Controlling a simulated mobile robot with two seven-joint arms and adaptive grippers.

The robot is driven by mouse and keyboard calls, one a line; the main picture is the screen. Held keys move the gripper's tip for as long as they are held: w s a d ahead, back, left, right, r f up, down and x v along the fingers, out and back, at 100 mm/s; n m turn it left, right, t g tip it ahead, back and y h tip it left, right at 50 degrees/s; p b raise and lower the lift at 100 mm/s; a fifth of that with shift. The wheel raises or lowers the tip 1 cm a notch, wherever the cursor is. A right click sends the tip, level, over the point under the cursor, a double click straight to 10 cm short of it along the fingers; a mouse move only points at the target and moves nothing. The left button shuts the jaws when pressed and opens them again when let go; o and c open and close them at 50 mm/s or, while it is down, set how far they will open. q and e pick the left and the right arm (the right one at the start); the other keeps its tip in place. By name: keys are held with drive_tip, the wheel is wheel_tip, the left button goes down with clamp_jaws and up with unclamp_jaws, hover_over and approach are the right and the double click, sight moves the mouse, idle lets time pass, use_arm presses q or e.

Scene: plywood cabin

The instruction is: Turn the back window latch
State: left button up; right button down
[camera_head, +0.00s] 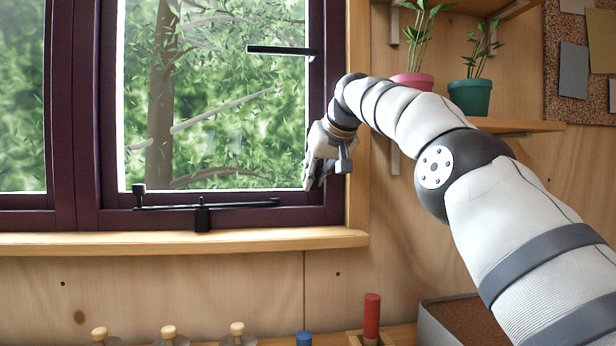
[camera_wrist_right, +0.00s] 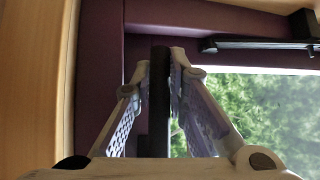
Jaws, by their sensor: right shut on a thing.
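The window (camera_head: 215,100) has a dark purple frame. My right gripper (camera_head: 312,178) is at the lower right of its sash and is shut on a black latch handle. In the right wrist view the black handle (camera_wrist_right: 159,100) stands upright between the two fingers (camera_wrist_right: 160,65); in the head view the gripper mostly hides it. A separate black handle (camera_head: 283,50) higher on the right side of the frame points left, level across the glass. My left gripper is out of view.
A black stay bar (camera_head: 240,205) lies along the bottom of the sash; it also shows in the wrist view (camera_wrist_right: 260,45). A wooden sill (camera_head: 180,243) runs below. Potted plants (camera_head: 470,96) stand on a shelf at right. A red cylinder (camera_head: 371,316) and stoppered jars (camera_head: 168,335) stand below.

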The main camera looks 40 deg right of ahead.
drive_tip(key=shift+d+f, duration=0.25)
drive_tip(key=shift+f, duration=0.1)
drive_tip(key=shift+g+h, duration=0.3)
drive_tip(key=c, duration=1.6)
unclamp_jaws()
drive_tip(key=shift+d, duration=0.1)
drive_tip(key=shift+o, duration=0.2)
drive_tip(key=shift+r, duration=0.1)
drive_tip(key=shift+s+r, duration=0.1)
drive_tip(key=shift+r, duration=0.05)
drive_tip(key=v, duration=0.7)
drive_tip(key=shift+s+r, duration=0.15)
drive_tip(key=shift+s, duration=0.2)
